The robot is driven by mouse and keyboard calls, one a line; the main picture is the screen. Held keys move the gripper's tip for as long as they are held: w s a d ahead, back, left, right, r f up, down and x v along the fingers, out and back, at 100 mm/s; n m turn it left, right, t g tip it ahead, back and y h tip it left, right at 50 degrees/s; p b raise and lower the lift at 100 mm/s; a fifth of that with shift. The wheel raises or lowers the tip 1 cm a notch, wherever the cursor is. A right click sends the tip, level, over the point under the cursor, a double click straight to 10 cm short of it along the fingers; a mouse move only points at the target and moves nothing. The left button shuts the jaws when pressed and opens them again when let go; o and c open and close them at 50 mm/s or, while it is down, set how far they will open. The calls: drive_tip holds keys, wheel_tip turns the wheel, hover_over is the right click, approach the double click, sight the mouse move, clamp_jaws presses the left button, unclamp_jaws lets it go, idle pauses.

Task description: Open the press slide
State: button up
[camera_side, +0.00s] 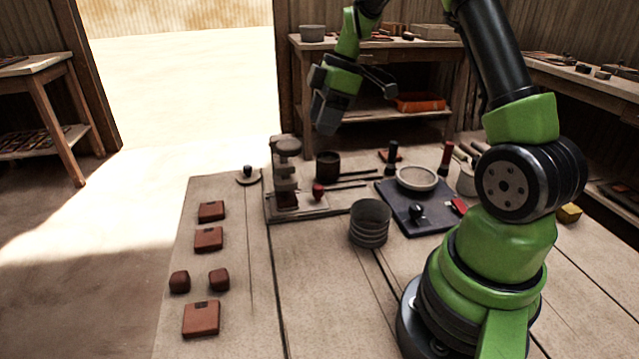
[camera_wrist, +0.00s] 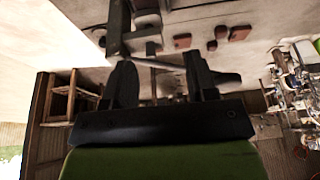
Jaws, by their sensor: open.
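The tile press (camera_side: 285,170) stands on its board at the far middle of the bench in the side view. A red knob (camera_side: 318,190) sits low at its right side, with rods to its right. I cannot tell how far the slide is out. My gripper (camera_side: 328,122) hangs in the air above and to the right of the press, apart from it. In the wrist view my gripper (camera_wrist: 160,72) shows two spread black fingers with nothing held between them. The grey press (camera_wrist: 117,28) shows beyond the left finger; the knob is not clear there.
Red-brown tiles (camera_side: 208,239) and two clay blocks (camera_side: 219,279) lie along the bench's left side. A ribbed grey can (camera_side: 370,222) stands right of the press. A dark mat (camera_side: 408,222) holds a white bowl (camera_side: 417,178) and a black-knobbed tool. The front middle of the bench is clear.

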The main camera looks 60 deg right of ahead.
sight(318, 186)
drive_tip(key=d+f+n+y, duration=0.1)
drive_tip(key=d+f+n, duration=0.2)
drive_tip(key=d+f, duration=0.3)
drive_tip(key=x, duration=1.1)
drive_tip(key=shift+s+a, duration=0.3)
drive_tip(key=shift+a, duration=0.15)
